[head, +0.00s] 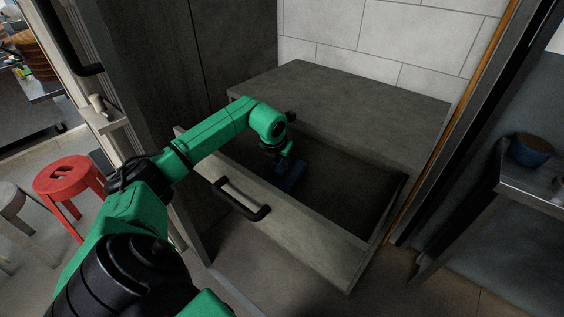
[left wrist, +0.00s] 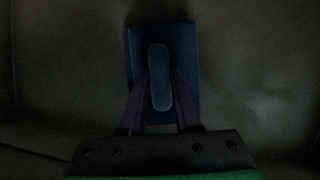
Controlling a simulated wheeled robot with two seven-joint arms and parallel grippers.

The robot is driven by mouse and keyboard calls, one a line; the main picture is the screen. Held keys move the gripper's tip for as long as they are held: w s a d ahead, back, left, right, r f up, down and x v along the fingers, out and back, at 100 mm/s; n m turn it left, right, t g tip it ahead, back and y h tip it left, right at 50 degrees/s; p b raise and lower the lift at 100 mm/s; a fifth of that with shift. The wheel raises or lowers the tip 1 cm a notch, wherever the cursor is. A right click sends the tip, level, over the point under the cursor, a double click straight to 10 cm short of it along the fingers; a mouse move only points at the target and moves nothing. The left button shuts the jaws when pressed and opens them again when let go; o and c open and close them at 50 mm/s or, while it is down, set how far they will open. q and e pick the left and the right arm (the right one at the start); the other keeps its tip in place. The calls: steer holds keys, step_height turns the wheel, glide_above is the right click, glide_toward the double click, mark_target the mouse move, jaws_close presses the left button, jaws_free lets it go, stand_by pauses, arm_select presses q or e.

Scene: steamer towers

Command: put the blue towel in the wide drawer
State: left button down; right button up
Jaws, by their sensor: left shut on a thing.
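The wide drawer (head: 362,259) is pulled open, with a black handle on its front panel. My left gripper (head: 286,166) reaches down inside the drawer, over its front panel. It is shut on the blue towel (head: 291,178), which is low in the drawer near its left part. In the left wrist view the towel (left wrist: 134,62) is a dark blue rectangle, with my left gripper's fingers (left wrist: 158,85) on it. The drawer interior is dark, so I cannot tell whether the towel touches the bottom. My right gripper is not in view.
The grey cabinet top (head: 350,98) covers the back of the drawer. A tall dark cabinet (head: 205,60) stands to the left. A red stool (head: 70,180) is at the far left. A metal shelf (head: 535,185) with a blue bowl (head: 529,150) is at the right.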

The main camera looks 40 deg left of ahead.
arm_select(q)
steer(key=shift+f, duration=0.35)
steer(key=c, duration=0.5)
jaws_free()
steer(key=shift+c, duration=0.2)
steer(key=shift+r, duration=0.1)
steer(key=b+v, duration=0.1)
steer(key=v, duration=1.3)
steer(key=shift+r, duration=0.15)
steer(key=shift+s+d, duration=0.1)
